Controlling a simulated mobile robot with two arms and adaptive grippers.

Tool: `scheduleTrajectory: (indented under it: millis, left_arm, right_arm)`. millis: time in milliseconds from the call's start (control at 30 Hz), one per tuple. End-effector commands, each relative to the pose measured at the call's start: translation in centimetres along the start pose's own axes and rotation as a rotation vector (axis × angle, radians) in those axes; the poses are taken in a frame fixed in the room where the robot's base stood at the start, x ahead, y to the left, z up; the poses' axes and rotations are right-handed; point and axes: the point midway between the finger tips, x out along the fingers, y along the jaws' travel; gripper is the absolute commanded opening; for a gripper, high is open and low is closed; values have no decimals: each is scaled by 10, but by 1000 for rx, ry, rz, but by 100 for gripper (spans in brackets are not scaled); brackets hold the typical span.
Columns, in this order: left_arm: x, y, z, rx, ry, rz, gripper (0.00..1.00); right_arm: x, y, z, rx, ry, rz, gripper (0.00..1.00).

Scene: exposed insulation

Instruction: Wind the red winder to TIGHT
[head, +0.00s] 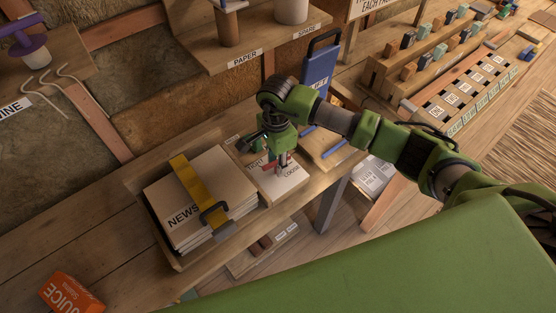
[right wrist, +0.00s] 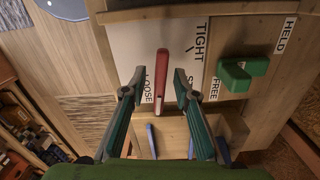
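The red winder (right wrist: 162,75) is a narrow red bar on a white plate (right wrist: 130,45) marked TIGHT and LOOSE. In the right wrist view its near end lies beside the LOOSE label (right wrist: 149,86), and the TIGHT label (right wrist: 202,40) is up to its right. My right gripper (right wrist: 158,92) is open, with one finger on each side of the winder's near end. Gaps show between fingers and bar. In the head view my right gripper (head: 281,170) points down over the plate and hides most of the winder. My left gripper is not in view.
A green block-shaped catch (right wrist: 242,73) sits between the FREE and HELD labels. Left of the plate, a yellow strap (head: 190,180) crosses a newspaper stack (head: 220,171) in a wooden tray. A blue board (head: 320,72) stands behind my wrist. An orange juice carton (head: 72,293) lies at lower left.

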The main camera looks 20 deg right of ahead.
Motion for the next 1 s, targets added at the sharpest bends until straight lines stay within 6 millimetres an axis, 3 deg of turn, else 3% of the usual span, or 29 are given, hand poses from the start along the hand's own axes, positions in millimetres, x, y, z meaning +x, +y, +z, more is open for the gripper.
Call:
scheduleTrajectory:
  millis: [167,300,1000]
  left_arm:
    - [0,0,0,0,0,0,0]
    - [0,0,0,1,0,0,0]
    - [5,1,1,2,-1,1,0]
  right_arm:
    - [0,0,0,0,0,0,28]
    - [0,0,0,0,0,0,0]
    - [0,0,0,165,0,-1,0]
